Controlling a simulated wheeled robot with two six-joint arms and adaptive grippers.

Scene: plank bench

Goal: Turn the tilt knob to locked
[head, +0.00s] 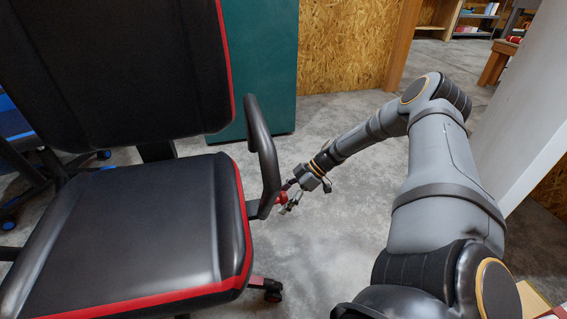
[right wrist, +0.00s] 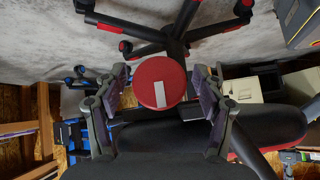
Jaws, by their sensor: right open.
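The tilt knob is a round red knob (head: 281,198) below the armrest side of a black office chair (head: 120,225) with red trim. In the right wrist view the knob (right wrist: 146,74) faces the camera, with a white bar mark running from near its middle toward its lower edge. My right gripper (head: 291,202) is at the chair's right side by the knob. In the wrist view the open fingers (right wrist: 161,80) stand on either side of the knob, with a visible gap on each side. I cannot tell how deep the knob sits between them. My left gripper is not in view.
The chair's black armrest (head: 263,150) rises just above the knob and my gripper. A teal cabinet (head: 265,65) stands behind. Another chair with blue parts (head: 20,150) is at the left. Bare concrete floor (head: 350,200) lies right of the chair.

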